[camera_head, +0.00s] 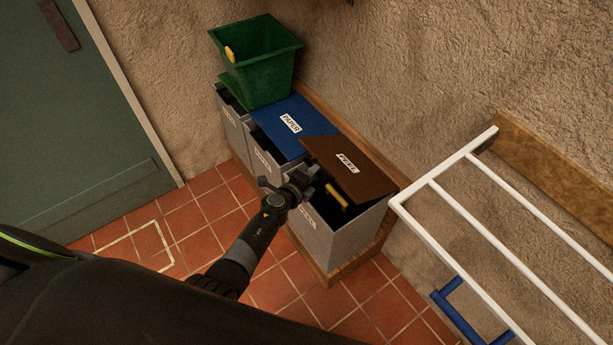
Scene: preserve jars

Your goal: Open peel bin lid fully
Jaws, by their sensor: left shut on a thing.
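The peel bin (328,243) is a grey box at the front right end of a row of bins. Its brown lid (368,177), marked PEEL, is tilted part way up, leaving a dark gap above the front wall. A yellow piece (336,195) shows in this gap; I cannot tell whether it belongs to the lid or lies inside. My left gripper (307,177) is at the lid's front edge, over the bin's front left, and is shut on the lid. Its fingertips are small and dark, so the exact grip is unclear. My right gripper is out of view.
A paper bin with a blue lid (309,125) stands beside the peel bin. A green tub (257,62) sits on the far bin. The wall is close behind. A white rack (452,197) is at the right. Tiled floor (205,215) is clear in front.

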